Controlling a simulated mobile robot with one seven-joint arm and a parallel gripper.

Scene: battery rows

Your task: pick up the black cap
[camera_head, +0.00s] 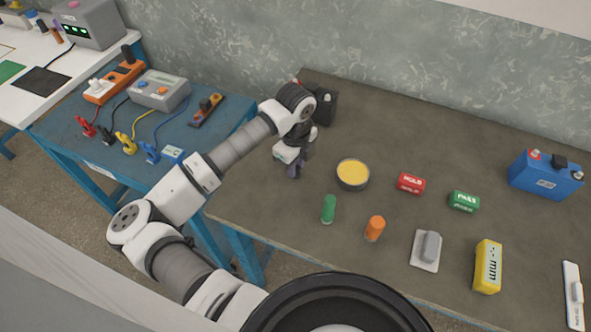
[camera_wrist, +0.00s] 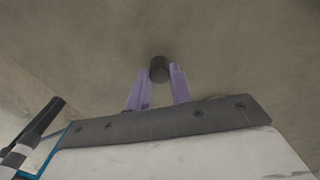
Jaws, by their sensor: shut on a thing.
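A small dark cap (camera_wrist: 159,69) shows in the wrist view between the tips of my gripper's two purple fingers (camera_wrist: 160,84). The fingers are shut on it. In the head view my gripper (camera_head: 293,172) points down over the left part of the grey-brown workbench (camera_head: 300,210), left of the round tin. I cannot make out the cap there. Whether the cap touches the bench or hangs above it is hard to tell.
Right of my gripper are a tin with yellow contents (camera_head: 353,173), a green cylinder (camera_head: 328,209) and an orange cylinder (camera_head: 375,228). A black battery (camera_head: 325,106) stands behind my wrist. A blue battery (camera_head: 546,174) stands far right. The bench centre-back is clear.

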